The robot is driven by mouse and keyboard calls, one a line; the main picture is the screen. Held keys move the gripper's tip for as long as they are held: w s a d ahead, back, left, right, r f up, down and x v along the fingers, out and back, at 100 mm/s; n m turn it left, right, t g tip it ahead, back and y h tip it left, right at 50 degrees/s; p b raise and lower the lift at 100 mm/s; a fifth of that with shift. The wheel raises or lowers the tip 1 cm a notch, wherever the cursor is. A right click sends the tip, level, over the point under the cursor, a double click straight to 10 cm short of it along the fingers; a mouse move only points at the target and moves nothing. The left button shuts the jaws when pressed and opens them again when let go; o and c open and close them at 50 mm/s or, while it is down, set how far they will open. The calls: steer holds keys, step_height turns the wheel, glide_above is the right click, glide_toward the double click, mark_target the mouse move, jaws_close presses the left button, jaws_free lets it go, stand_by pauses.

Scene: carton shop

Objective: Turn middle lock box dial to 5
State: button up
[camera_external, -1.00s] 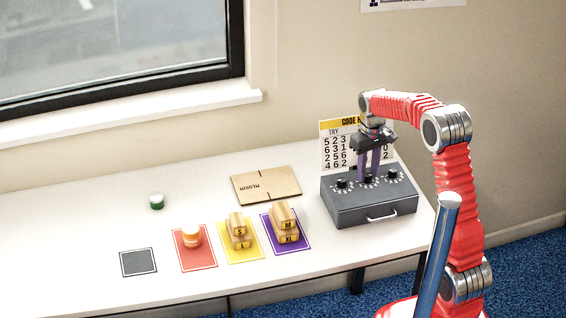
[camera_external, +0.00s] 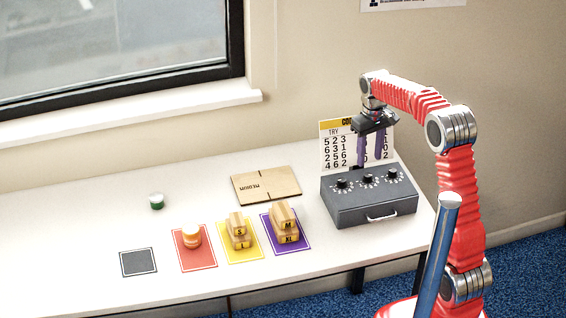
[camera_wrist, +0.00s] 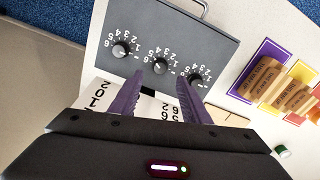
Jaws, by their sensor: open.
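The grey lock box (camera_external: 385,208) stands at the right end of the white table, with three black dials on its top. The middle dial (camera_external: 368,180) also shows in the wrist view (camera_wrist: 160,67), and its pointer is too small to read surely. The left dial (camera_external: 342,184) and right dial (camera_external: 392,174) are on either side of it. My gripper (camera_external: 370,163) is open and empty, with its purple fingers raised above the rear part of the box. In the wrist view my gripper (camera_wrist: 160,88) has its fingertips apart, near the dials and holding none.
A code card (camera_external: 338,150) stands behind the box, partly hidden by my gripper. A flat cardboard piece (camera_external: 266,185) lies left of the box.

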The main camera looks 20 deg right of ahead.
step_height(320, 180, up, 7)
stand_by(0.3)
steer(key=s+d+m+t, duration=0.1)
steer(key=s+d+t, duration=0.1)
steer(key=s, duration=1.3)
steer(key=s+d+m+t, duration=0.2)
steer(key=s+d+t, duration=0.1)
steer(key=s, duration=1.1)
steer(key=shift+s+f+t, duration=0.3)
steer(key=shift+s, duration=0.05)
stand_by(2.6)
